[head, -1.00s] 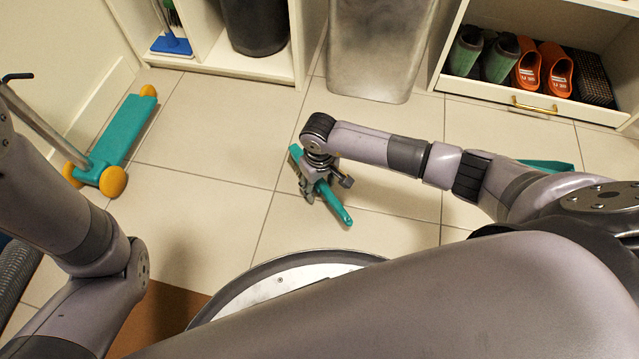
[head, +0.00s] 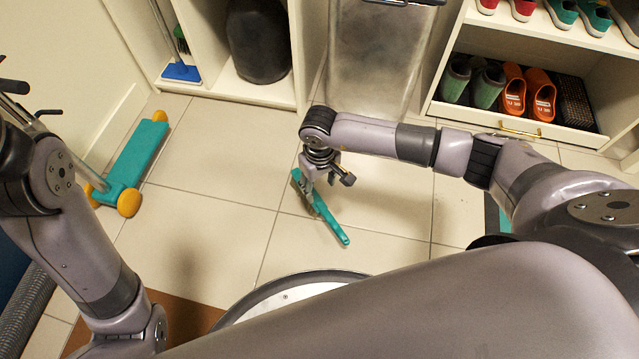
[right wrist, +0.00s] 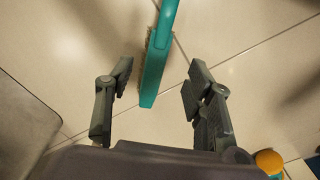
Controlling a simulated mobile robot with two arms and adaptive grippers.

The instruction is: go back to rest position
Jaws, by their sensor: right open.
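My right gripper (head: 318,186) hangs over the floor in the middle of the head view, pointing down. In the right wrist view (right wrist: 157,82) its two fingers are spread wide and hold nothing. A teal hand brush (head: 328,214) lies on the tiles below it. In the right wrist view the brush (right wrist: 158,55) shows between the open fingers, apart from both. My left arm comes in at the left of the head view, but its gripper is not visible.
A teal scooter (head: 138,156) with yellow wheels stands at the left, near my left arm. A grey metal bin (head: 372,75) stands behind my right arm. A shoe cubby (head: 520,128) is at the right. Bare tiles (head: 215,225) lie between scooter and brush.

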